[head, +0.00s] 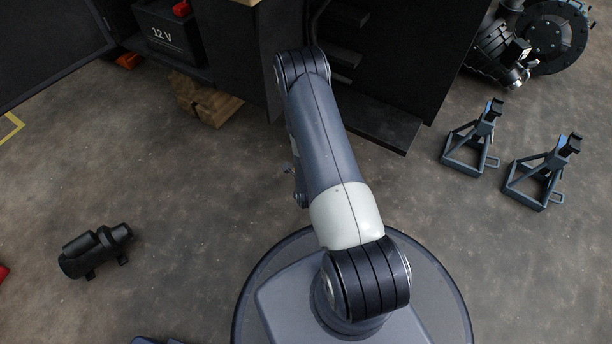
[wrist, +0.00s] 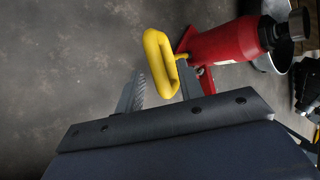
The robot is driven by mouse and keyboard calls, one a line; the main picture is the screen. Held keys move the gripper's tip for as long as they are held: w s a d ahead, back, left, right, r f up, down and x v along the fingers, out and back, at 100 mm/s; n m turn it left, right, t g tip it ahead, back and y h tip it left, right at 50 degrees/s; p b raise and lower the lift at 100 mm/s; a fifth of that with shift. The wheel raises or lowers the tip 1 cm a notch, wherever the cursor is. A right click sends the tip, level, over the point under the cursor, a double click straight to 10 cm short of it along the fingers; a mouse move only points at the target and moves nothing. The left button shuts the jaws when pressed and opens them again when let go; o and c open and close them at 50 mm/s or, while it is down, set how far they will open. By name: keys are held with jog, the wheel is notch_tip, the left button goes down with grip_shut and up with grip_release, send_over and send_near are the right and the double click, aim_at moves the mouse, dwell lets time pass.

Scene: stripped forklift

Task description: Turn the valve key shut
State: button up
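The valve key is a yellow closed loop (wrist: 149,48) in the wrist view, with a thin stem running right toward a red bottle jack (wrist: 222,43). The jack has a dark top and a red base plate. My gripper (wrist: 163,80) is open, with one finger left of the loop's lower end and the other right of it. The loop's lower end appears over the gap between the fingers; I cannot tell whether either finger touches it. The head view shows my arm, but the gripper, key and jack are not clear there.
In the head view, a dark forklift body (head: 380,62) with a step stands ahead, and a 12 V battery (head: 168,38) sits at upper left. Two jack stands (head: 471,140) are at right. A black cylindrical part (head: 94,251) lies at left.

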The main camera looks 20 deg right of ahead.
jog(key=p+v, duration=0.3)
jog(key=v, duration=0.7)
notch_tip(320, 180, up, 16)
jog(key=p, duration=1)
jog(key=shift+s, duration=0.2)
jog(key=shift+f, duration=0.25)
notch_tip(320, 180, down, 17)
jog(key=w+b, duration=0.2)
jog(key=b, duration=0.8)
jog(key=shift+d+f, duration=0.2)
jog(key=shift+d, duration=0.15)
